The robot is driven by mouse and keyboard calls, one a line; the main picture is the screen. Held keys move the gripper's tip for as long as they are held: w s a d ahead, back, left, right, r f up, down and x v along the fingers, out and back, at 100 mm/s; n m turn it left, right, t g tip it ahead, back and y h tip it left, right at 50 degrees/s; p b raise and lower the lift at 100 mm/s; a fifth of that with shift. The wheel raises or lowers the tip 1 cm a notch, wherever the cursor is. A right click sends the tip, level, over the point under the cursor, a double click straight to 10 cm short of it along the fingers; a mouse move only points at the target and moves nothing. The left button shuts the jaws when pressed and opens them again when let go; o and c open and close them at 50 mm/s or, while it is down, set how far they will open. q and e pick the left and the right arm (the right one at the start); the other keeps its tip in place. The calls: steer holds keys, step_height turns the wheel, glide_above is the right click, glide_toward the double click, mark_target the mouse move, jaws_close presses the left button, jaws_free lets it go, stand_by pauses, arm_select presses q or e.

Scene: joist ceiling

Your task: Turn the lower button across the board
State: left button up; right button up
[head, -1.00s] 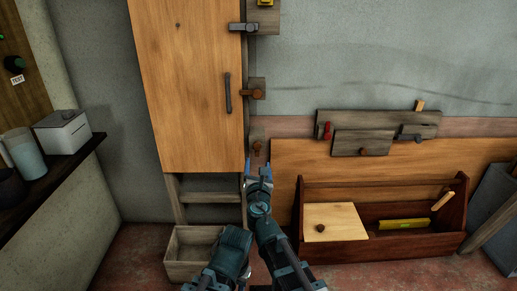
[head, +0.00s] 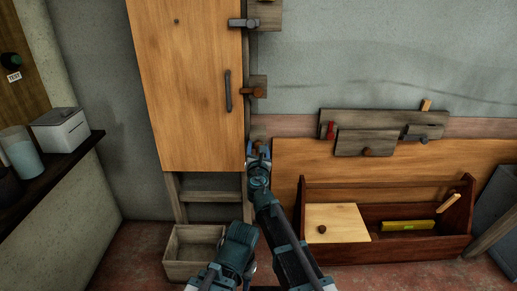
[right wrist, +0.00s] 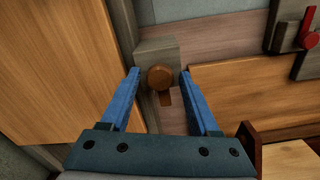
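The lower button (right wrist: 160,78) is a round brown wooden knob with a short bar hanging straight down. It sits on a grey wooden block (right wrist: 152,55) just right of the cabinet door (head: 188,90). In the head view my gripper hides most of it. My right gripper (head: 257,150) is open, its blue fingers on either side of the knob in the right wrist view, with a gap showing on both sides.
A metal latch (head: 243,23) is at the door's upper edge, and a dark handle (head: 228,91) is on the door. An open wooden toolbox (head: 400,247) stands at the lower right. A plank rack (head: 372,120) hangs on the right wall.

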jaws_close()
steer(key=shift+m, duration=9)
steer(key=shift+o, duration=1.1)
jaws_free()
